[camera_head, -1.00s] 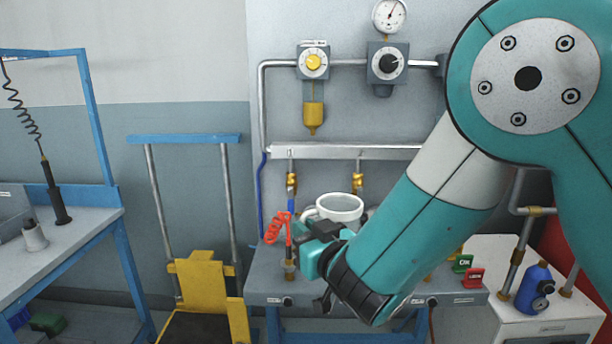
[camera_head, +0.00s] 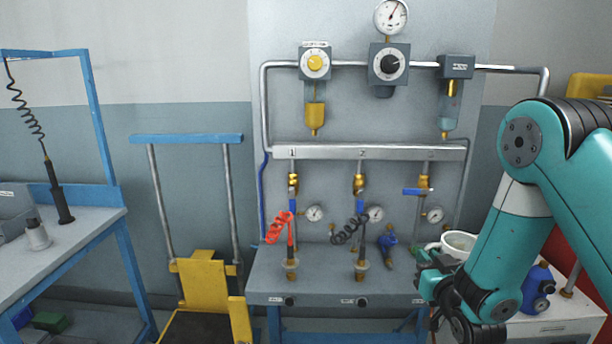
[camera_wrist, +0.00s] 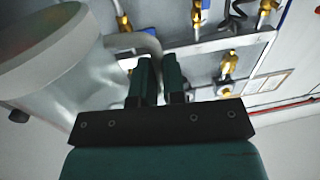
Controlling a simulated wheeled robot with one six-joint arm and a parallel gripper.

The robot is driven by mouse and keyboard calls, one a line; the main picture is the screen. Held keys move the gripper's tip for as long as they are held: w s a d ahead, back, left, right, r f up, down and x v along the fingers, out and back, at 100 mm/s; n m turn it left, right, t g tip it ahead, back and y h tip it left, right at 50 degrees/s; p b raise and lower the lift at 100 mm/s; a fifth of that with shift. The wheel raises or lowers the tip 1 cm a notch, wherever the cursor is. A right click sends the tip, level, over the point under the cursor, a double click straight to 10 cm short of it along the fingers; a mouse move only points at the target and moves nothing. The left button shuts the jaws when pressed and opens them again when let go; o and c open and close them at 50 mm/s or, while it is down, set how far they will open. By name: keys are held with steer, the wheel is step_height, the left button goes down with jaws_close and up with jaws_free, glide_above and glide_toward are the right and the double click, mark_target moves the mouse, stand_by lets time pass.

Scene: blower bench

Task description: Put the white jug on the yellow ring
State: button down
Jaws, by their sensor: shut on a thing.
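The white jug (camera_head: 458,242) is at the right end of the bench in the head view, held up beside my gripper (camera_head: 428,272). Only its rim and upper wall show above my arm. In the wrist view the jug (camera_wrist: 45,55) fills the left side, tilted in the picture. My gripper (camera_wrist: 160,75) is shut on the jug, at its handle side; the exact grip is partly hidden. I cannot make out the yellow ring in either view.
A blue bottle (camera_head: 538,288) stands on a white cabinet (camera_head: 560,325) at the right. A yellow cart (camera_head: 203,275) stands left.

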steer(key=shift+m+h, duration=0.5)
steer(key=shift+h, duration=0.3)
steer(key=d+f, duration=0.1)
steer(key=s+d+f, duration=0.1)
steer(key=d, duration=0.1)
steer(key=shift+d+f, duration=0.25)
steer(key=shift+f, duration=0.1)
steer(key=s+f, duration=0.5)
steer(key=f, duration=0.5)
steer(key=shift+s+f, duration=0.3)
steer(key=shift+s, duration=0.05)
